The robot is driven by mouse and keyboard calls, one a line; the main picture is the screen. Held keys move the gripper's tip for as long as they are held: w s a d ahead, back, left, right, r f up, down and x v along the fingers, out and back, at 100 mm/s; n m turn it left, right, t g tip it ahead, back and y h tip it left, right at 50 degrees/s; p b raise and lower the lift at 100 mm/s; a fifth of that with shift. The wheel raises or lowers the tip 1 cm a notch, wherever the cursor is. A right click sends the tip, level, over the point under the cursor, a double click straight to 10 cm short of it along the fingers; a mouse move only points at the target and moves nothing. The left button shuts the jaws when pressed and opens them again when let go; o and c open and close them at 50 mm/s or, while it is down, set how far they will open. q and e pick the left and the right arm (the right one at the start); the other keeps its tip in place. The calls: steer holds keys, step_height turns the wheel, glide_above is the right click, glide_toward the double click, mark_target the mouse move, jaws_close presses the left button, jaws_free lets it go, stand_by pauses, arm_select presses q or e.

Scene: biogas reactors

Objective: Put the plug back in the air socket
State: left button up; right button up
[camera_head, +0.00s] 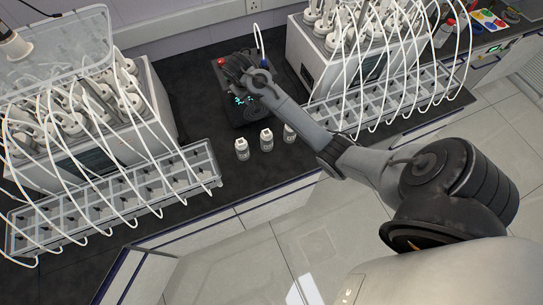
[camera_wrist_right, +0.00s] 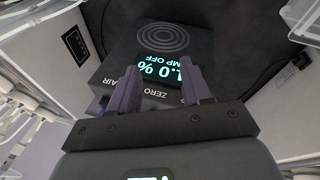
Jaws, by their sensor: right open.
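The black analyzer box (camera_head: 240,107) stands on the dark bench, with my right gripper (camera_head: 236,68) over its top. In the right wrist view, my right gripper (camera_wrist_right: 158,78) is open, its two fingers apart with nothing visibly held between them. The analyzer's top (camera_wrist_right: 158,36) shows a lit display reading 1.0 % and part of "PUMP OFF", with labels AIR and ZERO. A small blue part (camera_wrist_right: 96,106) shows near the AIR label, partly hidden by the left finger. I cannot tell whether it is the plug or the socket. My left gripper is out of view.
Reactor units with white tubes stand left (camera_head: 85,130) and right (camera_head: 340,60), with clear racks (camera_head: 120,205) in front. Several small white bottles (camera_head: 241,149) stand in front of the analyzer. A white tube (camera_head: 258,38) rises behind it. Bare bench lies left of the analyzer.

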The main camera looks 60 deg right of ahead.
steer(key=s+a+f+n+t+y, duration=0.1)
steer(key=s+a+f+n, duration=0.15)
steer(key=s+a, duration=0.4)
steer(key=s+a+f+n, duration=0.2)
steer(key=s+a+f, duration=0.2)
steer(key=a, duration=0.5)
steer(key=s+a+r+n+t+y, duration=0.1)
steer(key=s+a+r, duration=0.1)
steer(key=s+a, duration=0.4)
steer(key=s+a+r+y, duration=0.2)
steer(key=s+a, duration=0.5)
steer(key=s, duration=0.1)
steer(key=shift+s+a+r+n+t, duration=0.25)
steer(key=shift+s+r+n+t, duration=0.05)
steer(key=shift+n+t, duration=0.1)
step_height(320, 180, up, 7)
steer(key=p, duration=0.7)
